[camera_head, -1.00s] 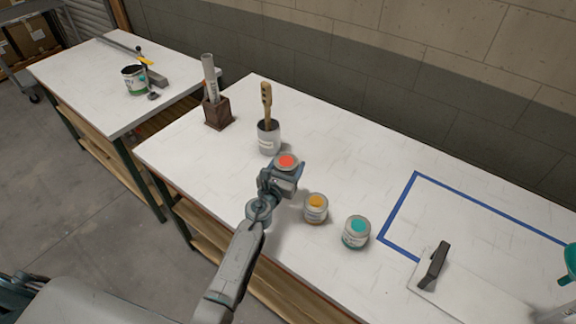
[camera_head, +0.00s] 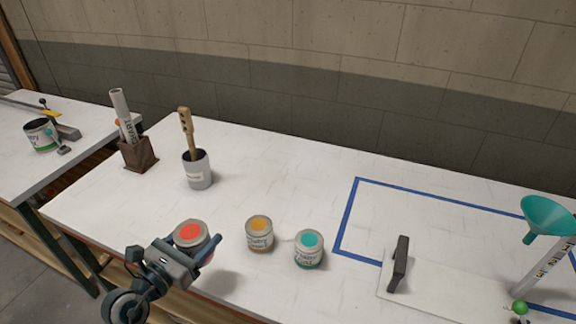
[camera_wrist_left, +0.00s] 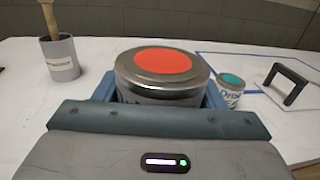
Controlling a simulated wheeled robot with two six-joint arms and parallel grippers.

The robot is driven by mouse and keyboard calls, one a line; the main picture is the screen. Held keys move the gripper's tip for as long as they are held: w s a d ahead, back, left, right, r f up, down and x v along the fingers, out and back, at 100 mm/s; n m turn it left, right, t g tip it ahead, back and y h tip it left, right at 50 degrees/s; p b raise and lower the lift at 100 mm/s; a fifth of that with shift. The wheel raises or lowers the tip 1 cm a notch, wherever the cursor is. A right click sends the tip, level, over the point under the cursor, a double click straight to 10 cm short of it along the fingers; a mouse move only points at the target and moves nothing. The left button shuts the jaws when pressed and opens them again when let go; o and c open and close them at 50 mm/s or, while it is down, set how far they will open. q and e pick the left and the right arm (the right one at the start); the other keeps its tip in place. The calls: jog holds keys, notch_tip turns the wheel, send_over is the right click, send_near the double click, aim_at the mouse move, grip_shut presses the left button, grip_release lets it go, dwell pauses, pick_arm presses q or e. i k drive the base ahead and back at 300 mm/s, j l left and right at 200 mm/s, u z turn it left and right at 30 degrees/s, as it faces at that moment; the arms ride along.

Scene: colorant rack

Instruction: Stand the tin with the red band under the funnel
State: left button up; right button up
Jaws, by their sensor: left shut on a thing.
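My left gripper (camera_head: 196,252) is shut on a tin with a red-orange lid disc (camera_head: 190,235). The tin is upright and looks raised above the bench, with a shadow to its right. It also fills the middle of the left wrist view (camera_wrist_left: 160,75), between the two fingers. Its side is mostly hidden by the gripper, so I cannot see a band. The teal funnel (camera_head: 547,214) is at the far right of the head view, well away from the held tin, above a white base plate (camera_head: 440,290). My right gripper is not in view.
A yellow-topped tin (camera_head: 259,234) and a teal-topped tin (camera_head: 309,249) stand right of the held tin. A dark handle (camera_head: 400,264) rises from the plate. Blue tape (camera_head: 346,215) outlines an area. A grey pot (camera_head: 198,172) and brown holder (camera_head: 138,155) stand behind left.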

aim_at(476, 299)
jog(key=k+l, duration=0.15)
jog(key=l, duration=0.15)
jog(key=k+l+z, duration=0.15)
jog(key=l, duration=0.15)
jog(key=k+l, duration=0.15)
jog(key=l, duration=0.15)
jog(key=k+l+z, duration=0.1)
jog(key=l, duration=0.2)
jog(key=z, duration=0.95)
jog(key=k+l, duration=0.05)
